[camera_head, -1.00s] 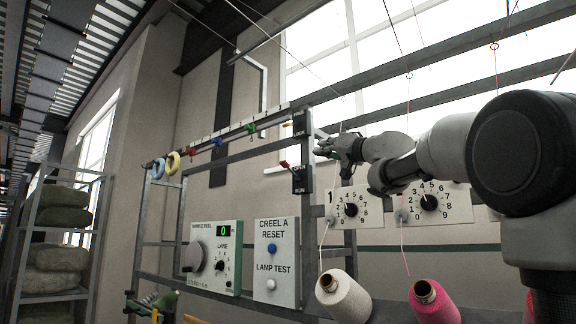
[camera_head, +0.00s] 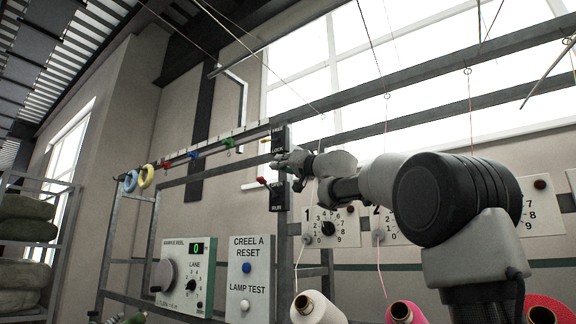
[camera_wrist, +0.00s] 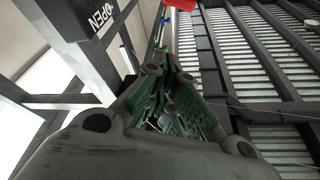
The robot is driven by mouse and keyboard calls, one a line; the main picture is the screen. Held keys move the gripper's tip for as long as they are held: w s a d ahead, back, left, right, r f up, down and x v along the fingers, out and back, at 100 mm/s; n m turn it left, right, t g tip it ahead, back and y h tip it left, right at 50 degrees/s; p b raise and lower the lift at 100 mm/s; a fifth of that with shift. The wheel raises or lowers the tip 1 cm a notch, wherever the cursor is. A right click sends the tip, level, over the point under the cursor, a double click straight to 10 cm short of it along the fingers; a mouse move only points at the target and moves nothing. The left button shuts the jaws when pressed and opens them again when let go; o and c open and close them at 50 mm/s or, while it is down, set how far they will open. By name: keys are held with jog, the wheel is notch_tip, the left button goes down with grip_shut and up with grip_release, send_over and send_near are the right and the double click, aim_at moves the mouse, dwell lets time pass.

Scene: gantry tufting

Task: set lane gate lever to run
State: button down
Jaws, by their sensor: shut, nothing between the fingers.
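The lever with a red knob (camera_head: 262,181) sticks out to the left of a dark plate (camera_head: 278,198) on the frame's upright post. The plate's lower label looks like RUN, and the knob is near its upper end. In the wrist view the word OPEN shows on a dark plate (camera_wrist: 88,14), with a red knob (camera_wrist: 180,4) cut off at the top edge. My gripper (camera_head: 282,163) is shut and empty. In the head view it appears just above and right of the red knob, apart from it. The wrist view shows its closed fingers (camera_wrist: 172,88).
Above is another dark plate (camera_head: 279,138) marked LOCK, with a yellow-knobbed lever (camera_head: 265,140). A rail (camera_head: 205,147) with coloured clips runs left. Below stand the reset panel (camera_head: 247,275), a dial (camera_head: 328,228) and yarn cones (camera_head: 314,308). Threads hang at right.

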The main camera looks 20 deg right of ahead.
aim_at(268, 187)
jog(key=a+f, duration=0.1)
jog(key=w+a+f, duration=0.1)
jog(key=f, duration=0.1)
jog(key=shift+a, duration=0.25)
dwell(0.5)
